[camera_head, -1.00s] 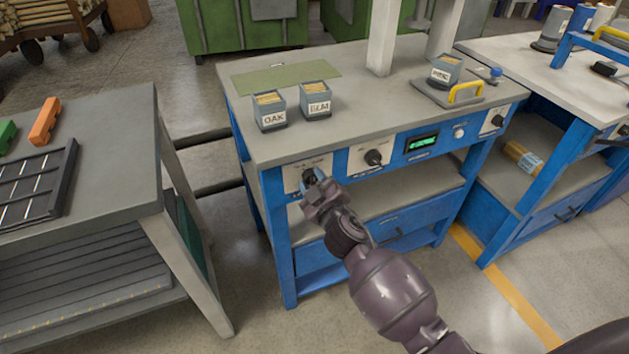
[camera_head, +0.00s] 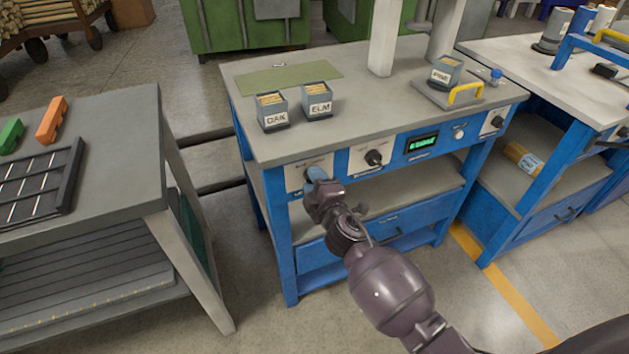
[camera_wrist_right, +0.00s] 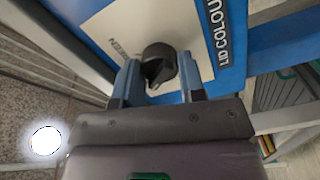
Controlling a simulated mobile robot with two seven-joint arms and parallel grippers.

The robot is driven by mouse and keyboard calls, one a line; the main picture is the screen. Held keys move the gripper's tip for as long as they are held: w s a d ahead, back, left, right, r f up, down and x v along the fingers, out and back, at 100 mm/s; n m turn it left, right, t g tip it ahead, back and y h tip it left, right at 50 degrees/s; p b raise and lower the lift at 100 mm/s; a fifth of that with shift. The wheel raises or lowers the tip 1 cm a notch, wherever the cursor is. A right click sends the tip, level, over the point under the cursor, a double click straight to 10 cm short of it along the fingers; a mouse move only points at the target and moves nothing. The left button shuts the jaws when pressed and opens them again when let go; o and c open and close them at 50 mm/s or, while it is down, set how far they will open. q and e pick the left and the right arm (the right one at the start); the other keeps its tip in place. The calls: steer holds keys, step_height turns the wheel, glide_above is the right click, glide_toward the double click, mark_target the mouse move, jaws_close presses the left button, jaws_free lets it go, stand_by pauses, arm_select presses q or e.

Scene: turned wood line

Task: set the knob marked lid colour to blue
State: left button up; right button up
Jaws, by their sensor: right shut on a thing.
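The lid colour knob (camera_wrist_right: 159,65) is black and round, on a white plate (camera_wrist_right: 110,38) marked "LID COLOUR" in the right wrist view. Another word on the plate is partly readable, and I cannot tell the knob's setting. My right gripper (camera_wrist_right: 158,85) is shut on the knob, one blue-grey finger on each side. In the head view the right gripper (camera_head: 316,178) covers the knob at the front left of the blue workbench (camera_head: 280,230). My left gripper is not in view.
A second black knob (camera_head: 374,158) and a green display (camera_head: 421,143) sit further right on the bench front. Bins marked OAK (camera_head: 272,111) and ELM (camera_head: 317,102) stand on top. A grey table (camera_head: 130,150) stands left, across a floor gap.

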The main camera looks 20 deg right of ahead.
stand_by(0.4)
steer(key=o, duration=0.9)
steer(key=s, duration=1.1)
steer(key=shift+d+p, duration=0.2)
steer(key=shift+p, duration=0.2)
steer(key=shift+w, duration=0.1)
